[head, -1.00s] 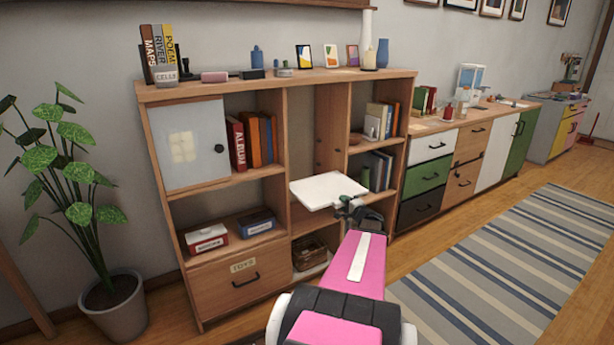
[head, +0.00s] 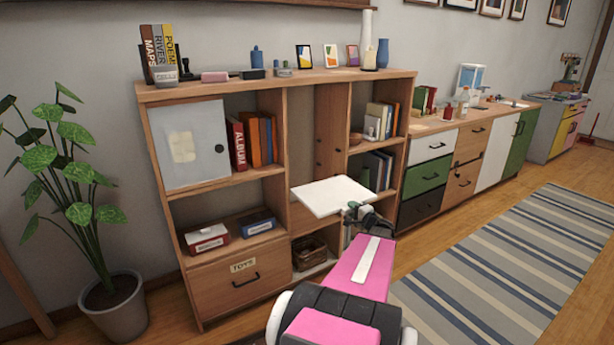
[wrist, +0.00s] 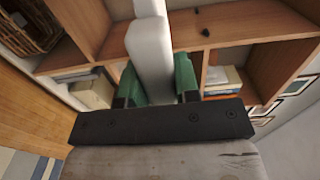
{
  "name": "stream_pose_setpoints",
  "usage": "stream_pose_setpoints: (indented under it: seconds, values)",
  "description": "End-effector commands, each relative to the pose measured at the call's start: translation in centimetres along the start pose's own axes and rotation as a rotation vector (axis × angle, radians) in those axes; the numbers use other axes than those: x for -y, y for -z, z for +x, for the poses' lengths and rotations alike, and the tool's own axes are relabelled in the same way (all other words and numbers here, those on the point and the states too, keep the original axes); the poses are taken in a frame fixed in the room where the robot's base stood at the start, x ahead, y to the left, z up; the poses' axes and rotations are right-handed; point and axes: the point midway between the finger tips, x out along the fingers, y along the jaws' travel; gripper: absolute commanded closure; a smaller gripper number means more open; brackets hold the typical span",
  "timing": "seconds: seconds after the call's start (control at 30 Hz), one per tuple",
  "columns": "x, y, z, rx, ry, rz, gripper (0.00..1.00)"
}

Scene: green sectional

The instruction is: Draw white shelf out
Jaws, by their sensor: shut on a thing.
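The white shelf (head: 332,196) is a flat panel that sticks out from the middle bay of the wooden bookcase (head: 226,178). My gripper (head: 358,211) is at the shelf's front right edge in the head view, with its green fingers shut on it. In the wrist view, the shelf (wrist: 149,52) shows edge-on as a pale strip, and the green fingers of my gripper (wrist: 158,82) press on both sides of it. The shelf's back end and its contact with the bookcase are hard to make out.
A potted plant (head: 116,300) stands left of the bookcase. A basket (head: 308,252) sits in the compartment below the shelf. A dresser (head: 455,160) stands to the right. The striped rug (head: 500,270) and the floor in front are clear.

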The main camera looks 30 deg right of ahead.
Motion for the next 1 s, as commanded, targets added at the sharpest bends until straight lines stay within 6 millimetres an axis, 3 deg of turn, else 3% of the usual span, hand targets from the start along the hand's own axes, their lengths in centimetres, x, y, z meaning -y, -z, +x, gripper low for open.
stream_pose_setpoints:
  seconds: [1.0]
  values:
    - [0.1,0.0,-5.4,0.0,0.003,0.001,1.0]
